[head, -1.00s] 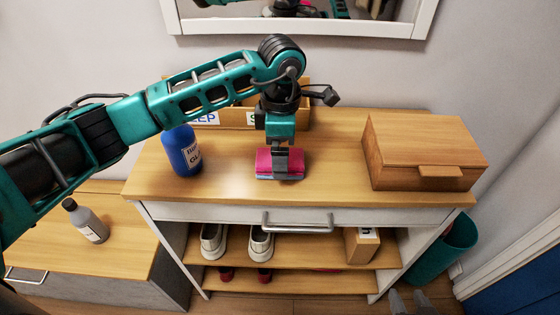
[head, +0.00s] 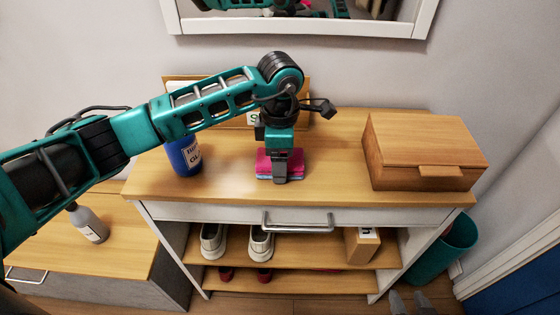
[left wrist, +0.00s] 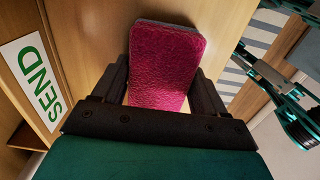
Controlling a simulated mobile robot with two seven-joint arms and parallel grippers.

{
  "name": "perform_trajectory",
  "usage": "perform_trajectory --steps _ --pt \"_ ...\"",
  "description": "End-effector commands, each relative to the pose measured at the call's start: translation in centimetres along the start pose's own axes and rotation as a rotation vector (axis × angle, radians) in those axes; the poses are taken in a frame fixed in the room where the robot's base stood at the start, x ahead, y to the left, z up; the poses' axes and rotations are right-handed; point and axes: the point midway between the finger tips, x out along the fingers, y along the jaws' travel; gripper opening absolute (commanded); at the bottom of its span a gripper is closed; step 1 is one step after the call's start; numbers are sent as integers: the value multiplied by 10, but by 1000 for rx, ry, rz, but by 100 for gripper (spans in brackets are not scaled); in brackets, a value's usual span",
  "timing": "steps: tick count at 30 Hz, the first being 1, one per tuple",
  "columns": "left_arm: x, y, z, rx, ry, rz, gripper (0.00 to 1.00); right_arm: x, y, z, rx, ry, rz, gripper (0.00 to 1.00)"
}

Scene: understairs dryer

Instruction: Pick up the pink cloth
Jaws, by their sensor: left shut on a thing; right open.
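The pink cloth (head: 266,163) is a folded pad on the wooden top of the shoe cabinet (head: 330,190), with a light blue edge showing under it. My left gripper (head: 280,179) points straight down over it and is shut on it. In the left wrist view the cloth (left wrist: 165,65) lies between the two dark fingers (left wrist: 160,88). The gripper hides part of the cloth in the head view.
A blue bottle (head: 184,154) stands left of the cloth, and a wooden box (head: 424,150) stands to the right. A wooden letter holder (head: 303,110) is behind, partly covered by my arm. The top between cloth and box is clear.

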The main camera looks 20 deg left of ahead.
Motion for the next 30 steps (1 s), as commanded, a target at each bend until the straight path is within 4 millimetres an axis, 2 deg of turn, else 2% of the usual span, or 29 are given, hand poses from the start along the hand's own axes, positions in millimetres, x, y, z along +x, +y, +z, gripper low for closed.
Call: perform_trajectory --steps 10,16,20,30 --pt "-3 0 0 0 -1 1 42 0 0 0 0 0 1 43" --pt "-21 1 0 1 -2 3 42 -1 0 -2 -1 1 1 43" --pt "-46 2 0 0 -3 6 42 -2 1 -3 -1 3 1 43" --pt "-144 1 0 0 -2 6 42 -4 2 -4 -3 5 4 43"
